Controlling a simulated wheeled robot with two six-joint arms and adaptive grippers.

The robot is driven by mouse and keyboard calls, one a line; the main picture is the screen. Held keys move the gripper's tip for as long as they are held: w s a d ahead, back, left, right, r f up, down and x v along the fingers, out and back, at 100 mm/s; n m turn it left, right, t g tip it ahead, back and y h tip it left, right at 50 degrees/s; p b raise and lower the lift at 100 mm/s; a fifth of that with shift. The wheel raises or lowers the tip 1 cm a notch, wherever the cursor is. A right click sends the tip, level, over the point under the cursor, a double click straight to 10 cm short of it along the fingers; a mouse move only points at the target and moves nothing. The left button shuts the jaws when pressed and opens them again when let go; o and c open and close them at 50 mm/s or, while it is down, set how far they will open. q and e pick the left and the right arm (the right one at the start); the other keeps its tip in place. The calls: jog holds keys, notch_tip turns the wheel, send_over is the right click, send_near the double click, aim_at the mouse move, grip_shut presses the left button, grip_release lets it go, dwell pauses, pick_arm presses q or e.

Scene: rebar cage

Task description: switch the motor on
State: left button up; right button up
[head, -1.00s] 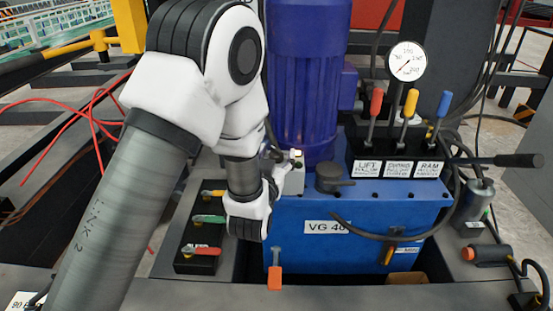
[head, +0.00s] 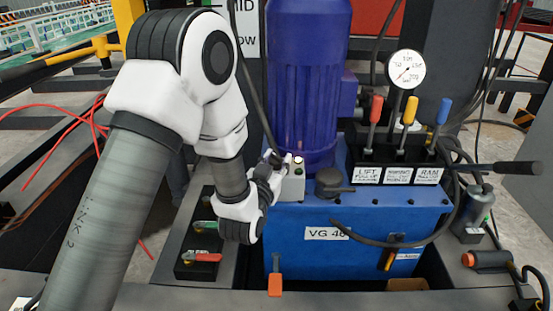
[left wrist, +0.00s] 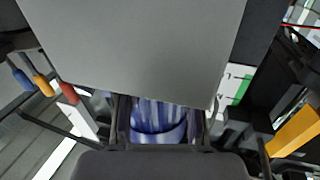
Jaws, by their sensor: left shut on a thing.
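The blue electric motor (head: 305,100) stands upright on the blue VG 46 power unit (head: 375,235). A small grey switch box (head: 293,187) with a lit pale lamp and a green button sits at its foot, on the left. My left gripper (head: 280,163) reaches the box from the left and is shut at it; its fingers hide what they grip. In the left wrist view, a grey surface (left wrist: 140,40) fills the top, close up, and the motor (left wrist: 158,118) shows between the fingers (left wrist: 160,128). My right gripper is not in view.
Red, yellow and blue levers (head: 408,112) stand on a black valve block at right, below a round gauge (head: 405,70). A black box with coloured handles (head: 200,257) is at left. A black handle (head: 515,168) sticks out right, and a dark hose (head: 400,238) crosses the unit's front.

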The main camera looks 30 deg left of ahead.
pick_arm(q)
jog(key=m+h+p, duration=0.1)
jog(key=m+h, duration=0.1)
jog(key=h, duration=0.1)
jog(key=shift+a+r+p, duration=0.15)
jog(key=shift+p, duration=0.25)
jog(key=m+h+p, duration=0.2)
jog(key=h, duration=0.1)
jog(key=m+g+h+p, duration=0.1)
jog(key=m+h+p, duration=0.1)
jog(key=h, duration=0.2)
jog(key=shift+m, duration=0.3)
jog(key=m+g+h+p, duration=0.3)
jog(key=m+g+h, duration=0.1)
jog(key=h, duration=0.2)
jog(key=shift+m+g, duration=0.3)
jog(key=shift+m, duration=0.1)
jog(key=m+g+h, duration=0.1)
jog(key=m+g+h+p, duration=0.1)
jog(key=g, duration=0.1)
jog(key=shift+f+m, duration=0.2)
jog(key=shift+m, duration=0.1)
jog(key=shift+m+g+h, duration=1.1)
jog(key=shift+m+g, duration=0.4)
jog(key=shift+g, duration=1.1)
jog(key=o, duration=1.2)
jog(key=shift+c, duration=0.2)
